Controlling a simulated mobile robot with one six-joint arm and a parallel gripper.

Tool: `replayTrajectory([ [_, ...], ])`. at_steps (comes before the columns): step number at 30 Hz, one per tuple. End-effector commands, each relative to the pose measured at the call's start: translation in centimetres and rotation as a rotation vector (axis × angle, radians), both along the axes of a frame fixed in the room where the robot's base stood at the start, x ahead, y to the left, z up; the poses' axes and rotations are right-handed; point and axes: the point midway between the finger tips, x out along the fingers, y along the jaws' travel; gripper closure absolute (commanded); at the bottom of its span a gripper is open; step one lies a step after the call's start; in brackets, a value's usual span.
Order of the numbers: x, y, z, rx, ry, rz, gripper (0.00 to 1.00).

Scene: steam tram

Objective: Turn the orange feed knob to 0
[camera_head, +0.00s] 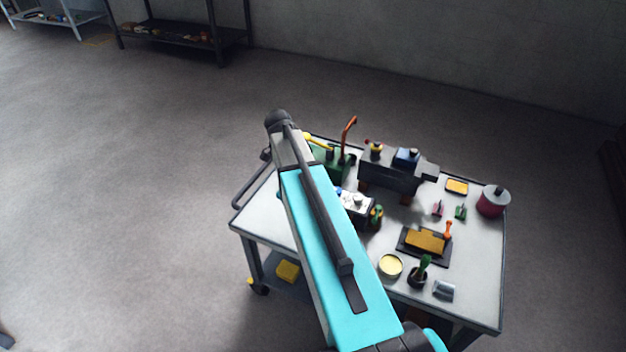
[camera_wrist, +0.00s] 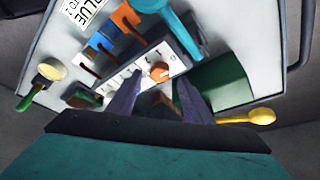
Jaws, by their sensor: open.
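In the wrist view the orange feed knob (camera_wrist: 159,72) sits on a white panel (camera_wrist: 150,60) with small dark marks beside it. A pale line shows on the knob, but I cannot read the setting it points to. My gripper (camera_wrist: 160,80) is open, its two dark fingers to the left and right of the knob. The fingertips are near the panel; I cannot tell whether they touch the knob. In the head view my teal arm hides the gripper, and I cannot make out the knob there.
A teal lever (camera_wrist: 183,32) rises close to the right finger. A green block (camera_wrist: 215,88) and a yellow-ended handle (camera_wrist: 260,117) lie right. Blue and orange parts (camera_wrist: 122,18) and a sign reading "BLUE" (camera_wrist: 84,12) are at upper left. The grey table (camera_head: 480,270) holds several other items.

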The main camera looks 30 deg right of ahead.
Motion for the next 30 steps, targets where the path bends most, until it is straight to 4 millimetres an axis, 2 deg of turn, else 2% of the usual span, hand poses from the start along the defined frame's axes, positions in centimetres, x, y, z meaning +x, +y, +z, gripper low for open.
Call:
replayTrajectory([
  [21,1.0,3.4,8.5,0.0,-0.001,0.0,0.54],
  [30,1.1,4.1,10.1,0.0,0.001,0.0,0.54],
])
